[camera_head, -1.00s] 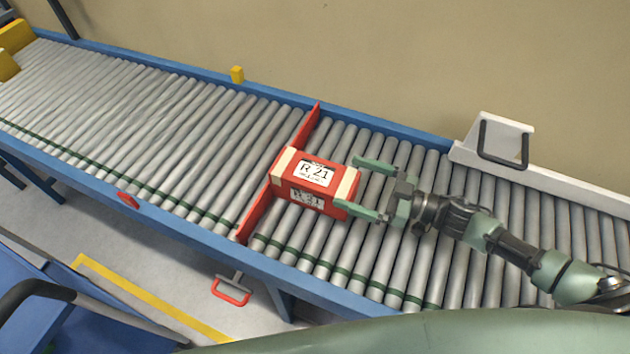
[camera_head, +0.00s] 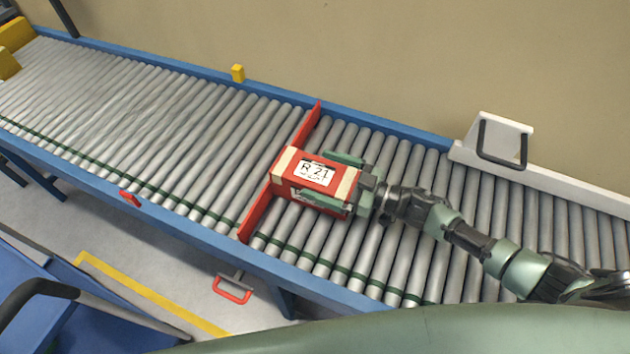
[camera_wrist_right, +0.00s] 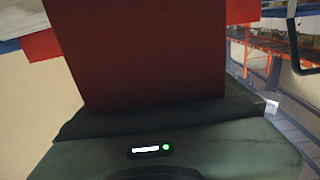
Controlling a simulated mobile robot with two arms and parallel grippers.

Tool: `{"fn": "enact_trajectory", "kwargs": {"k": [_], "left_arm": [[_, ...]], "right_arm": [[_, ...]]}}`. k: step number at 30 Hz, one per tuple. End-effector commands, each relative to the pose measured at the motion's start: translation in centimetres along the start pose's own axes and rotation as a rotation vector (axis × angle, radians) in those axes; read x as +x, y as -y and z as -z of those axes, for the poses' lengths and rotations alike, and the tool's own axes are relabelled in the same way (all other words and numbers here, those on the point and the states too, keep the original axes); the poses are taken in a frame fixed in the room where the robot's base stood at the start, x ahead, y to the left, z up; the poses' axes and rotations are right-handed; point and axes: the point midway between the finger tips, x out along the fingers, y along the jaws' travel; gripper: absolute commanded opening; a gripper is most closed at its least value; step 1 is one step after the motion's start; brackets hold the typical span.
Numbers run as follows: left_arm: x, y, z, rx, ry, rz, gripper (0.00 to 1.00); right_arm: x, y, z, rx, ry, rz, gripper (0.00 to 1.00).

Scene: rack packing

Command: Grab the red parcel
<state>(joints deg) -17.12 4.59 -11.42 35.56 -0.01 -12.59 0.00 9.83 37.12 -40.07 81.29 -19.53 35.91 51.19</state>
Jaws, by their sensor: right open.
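The red parcel (camera_head: 292,178) has cream bands and a white label reading R 21. It lies on the conveyor rollers against a red stop bar (camera_head: 258,212). My right gripper (camera_head: 338,182) is open, with one green finger along the parcel's far side and one along its near side. Whether the fingers touch it I cannot tell. In the right wrist view the parcel (camera_wrist_right: 150,55) fills the middle, close in front of the gripper body; the fingers are not distinct there. My left gripper is not in view.
The conveyor has blue side rails (camera_head: 380,128). A white bracket with a dark handle (camera_head: 497,140) stands on the far rail at right. Rollers left of the stop bar (camera_head: 160,130) are clear. A blue cart (camera_head: 50,310) is at lower left.

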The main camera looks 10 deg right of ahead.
Motion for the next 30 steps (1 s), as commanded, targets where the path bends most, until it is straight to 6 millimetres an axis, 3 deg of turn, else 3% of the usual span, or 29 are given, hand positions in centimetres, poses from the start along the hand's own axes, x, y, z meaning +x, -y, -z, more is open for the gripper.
{"fn": "enact_trajectory", "kwargs": {"k": [1,9,10,23,26,30], "left_arm": [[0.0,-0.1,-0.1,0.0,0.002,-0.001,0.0],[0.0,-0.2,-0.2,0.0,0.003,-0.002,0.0],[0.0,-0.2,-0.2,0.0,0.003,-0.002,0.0],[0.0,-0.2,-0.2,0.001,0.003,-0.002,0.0],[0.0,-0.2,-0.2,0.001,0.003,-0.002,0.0],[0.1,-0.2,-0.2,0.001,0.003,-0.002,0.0]], "right_arm": [[0.0,0.0,0.0,0.0,0.0,0.0,0.92],[0.0,0.0,0.0,0.0,-0.001,0.0,0.17],[0.0,0.0,0.2,-0.001,-0.005,0.001,0.12],[-0.9,-0.1,1.1,-0.002,-0.005,0.001,0.12],[-2.1,0.0,2.0,-0.002,-0.002,0.003,0.12],[-5.2,0.0,3.3,-0.001,0.001,0.002,0.12]]}}
